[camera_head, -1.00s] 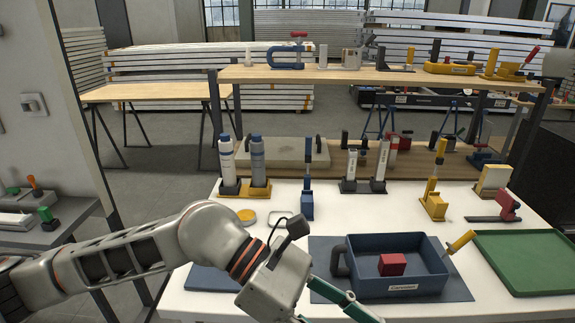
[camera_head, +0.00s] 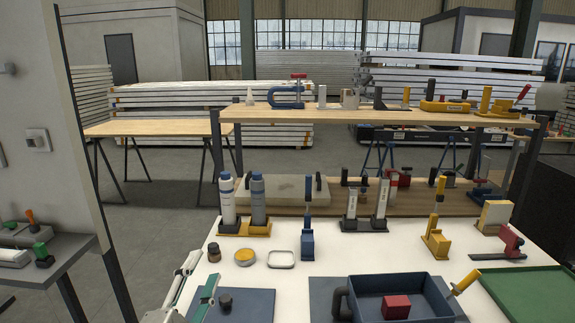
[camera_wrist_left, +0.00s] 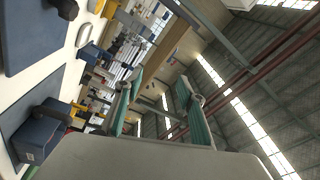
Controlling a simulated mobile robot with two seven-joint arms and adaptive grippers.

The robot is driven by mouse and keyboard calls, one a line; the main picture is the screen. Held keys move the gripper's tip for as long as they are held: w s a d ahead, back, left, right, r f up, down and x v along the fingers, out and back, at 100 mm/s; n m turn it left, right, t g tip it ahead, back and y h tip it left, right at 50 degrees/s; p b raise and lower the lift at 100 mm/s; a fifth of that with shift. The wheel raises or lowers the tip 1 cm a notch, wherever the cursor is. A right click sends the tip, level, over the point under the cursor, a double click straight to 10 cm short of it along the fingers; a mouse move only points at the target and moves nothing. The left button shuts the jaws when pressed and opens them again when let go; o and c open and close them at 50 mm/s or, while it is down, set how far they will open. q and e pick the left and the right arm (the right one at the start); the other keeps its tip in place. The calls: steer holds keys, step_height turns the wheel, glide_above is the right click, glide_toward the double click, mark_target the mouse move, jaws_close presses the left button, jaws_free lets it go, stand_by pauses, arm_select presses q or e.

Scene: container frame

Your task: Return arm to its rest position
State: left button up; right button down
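My left gripper (camera_head: 196,287) shows at the lower left of the head view, at the left edge of the white table. Its two green-padded fingers are apart, with nothing between them. In the left wrist view my left gripper (camera_wrist_left: 157,100) also shows open and empty, and the camera looks tilted toward the roof. Most of my left arm is below the head view's lower edge. My right gripper is in neither current view.
A blue bin (camera_head: 425,297) holds a red block (camera_head: 396,306). A blue mat (camera_head: 245,306) with a small dark knob (camera_head: 225,301) lies beside my left gripper. A yellow tin (camera_head: 245,256) and bottles (camera_head: 258,198) stand behind. A grey side table (camera_head: 60,270) is at left.

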arm_select(q)
steer(key=s+a+f+n+g+y, duration=0.35)
steer(key=a+f, duration=0.25)
steer(key=f, duration=0.3)
steer(key=s+a+f+n+g+y, duration=0.25)
steer(key=s+a+f, duration=0.25)
steer(key=a+f, duration=0.3)
steer(key=s+a+f+n+g, duration=0.1)
steer(key=s+a+f+g, duration=0.2)
steer(key=s+f, duration=0.3)
steer(key=s+a+f+g, duration=0.3)
steer(key=s+f+g, duration=0.1)
steer(key=s, duration=0.4)
steer(key=w+d+f+n+t+h, duration=0.1)
steer(key=d+f+t+h, duration=0.1)
steer(key=d+f, duration=0.4)
steer(key=w+d+f+n+t+h+p, duration=0.1)
steer(key=d+f+h, duration=0.3)
steer(key=d, duration=0.6)
steer(key=shift+w+d+f+n+t+h, duration=0.2)
steer(key=shift+f+n+t+h, duration=0.1)
steer(key=shift+f+n+t, duration=0.55)
